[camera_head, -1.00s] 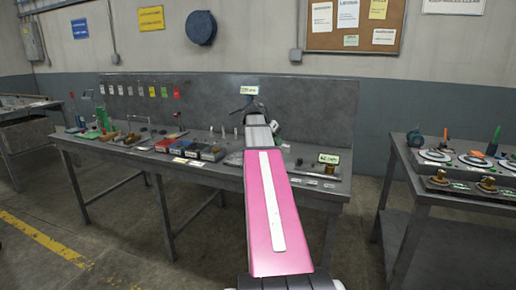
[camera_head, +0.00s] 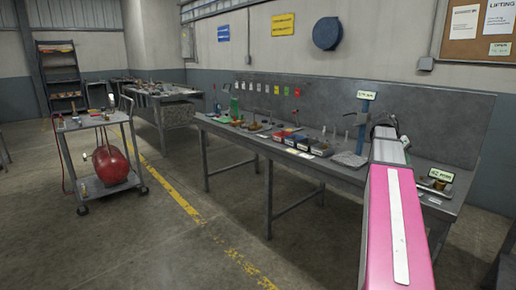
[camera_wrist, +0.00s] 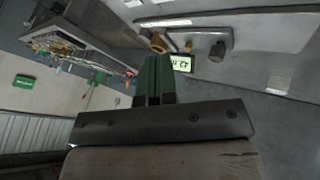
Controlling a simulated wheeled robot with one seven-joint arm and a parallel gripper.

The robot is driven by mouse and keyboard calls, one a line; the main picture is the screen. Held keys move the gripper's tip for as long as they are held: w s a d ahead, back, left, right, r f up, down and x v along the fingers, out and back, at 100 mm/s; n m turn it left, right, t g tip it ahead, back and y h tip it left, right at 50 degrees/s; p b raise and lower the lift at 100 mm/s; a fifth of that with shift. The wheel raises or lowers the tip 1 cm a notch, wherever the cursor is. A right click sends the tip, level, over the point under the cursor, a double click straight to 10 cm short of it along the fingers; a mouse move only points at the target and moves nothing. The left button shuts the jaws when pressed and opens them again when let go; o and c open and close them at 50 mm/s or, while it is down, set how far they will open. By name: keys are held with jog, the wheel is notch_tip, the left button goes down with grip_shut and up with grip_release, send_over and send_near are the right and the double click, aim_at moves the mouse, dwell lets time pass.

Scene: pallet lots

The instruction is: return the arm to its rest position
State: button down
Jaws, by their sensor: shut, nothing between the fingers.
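My arm, with its pink link (camera_head: 398,225), reaches forward at the right of the head view, over the right part of the workbench (camera_head: 345,172). Its far end lies behind the link there, so the fingers do not show clearly in that view. In the wrist view my gripper (camera_wrist: 154,64) shows as two green fingers side by side, shut and holding nothing. The wrist view is tilted. Beyond the fingertips it shows a small lit display (camera_wrist: 181,63) and a brass-coloured part (camera_wrist: 158,42).
The bench carries several bins (camera_head: 296,138), a blue stand (camera_head: 362,130) and a small display (camera_head: 441,175) near my arm. A cart (camera_head: 98,122) with a red tank (camera_head: 111,165) stands at left. Floor between cart and bench is clear, with a yellow line (camera_head: 180,200).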

jog(key=s+a+f+n+t+y, duration=0.25)
jog(key=a+f+n, duration=0.55)
jog(key=a+f, duration=1.35)
jog(key=s+a+f+n+y, duration=0.2)
jog(key=s+a+f, duration=0.2)
jog(key=a+f, duration=0.3)
jog(key=s+a+f+n+y, duration=0.2)
jog(key=s+a+f+n, duration=0.1)
jog(key=a+f, duration=0.4)
jog(key=shift+s+a+f, duration=0.4)
jog(key=shift+s+a, duration=0.1)
jog(key=shift+a, duration=0.75)
jog(key=shift+d, duration=0.1)
